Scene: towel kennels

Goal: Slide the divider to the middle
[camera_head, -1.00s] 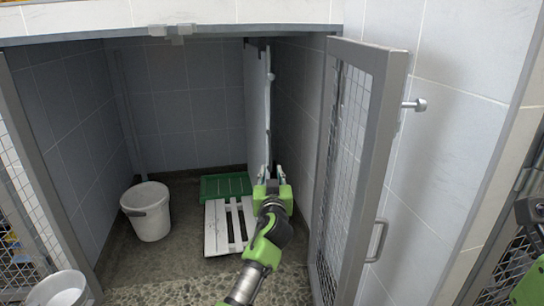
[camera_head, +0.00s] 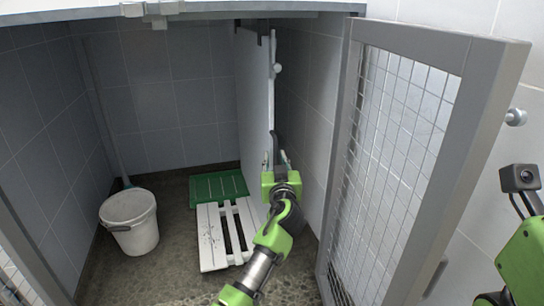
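The divider (camera_head: 252,95) is a tall pale panel hanging from the top near the right wall of the kennel, seen almost edge-on. A round knob sits on its front edge, and a dark handle-like part (camera_head: 275,144) shows lower down. My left gripper (camera_head: 275,163) points into the kennel at this lower part of the edge. Its two fingers stand apart, one on each side of the edge. Whether they touch it I cannot tell. Of my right arm only a green part and a camera show at the right; its fingers are out of view.
The mesh door (camera_head: 495,70) stands open on the right, close to my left arm. A white bucket (camera_head: 133,238) stands at the left. A white slatted pallet (camera_head: 211,238) and a green slatted board (camera_head: 204,190) lie on the floor left of the divider.

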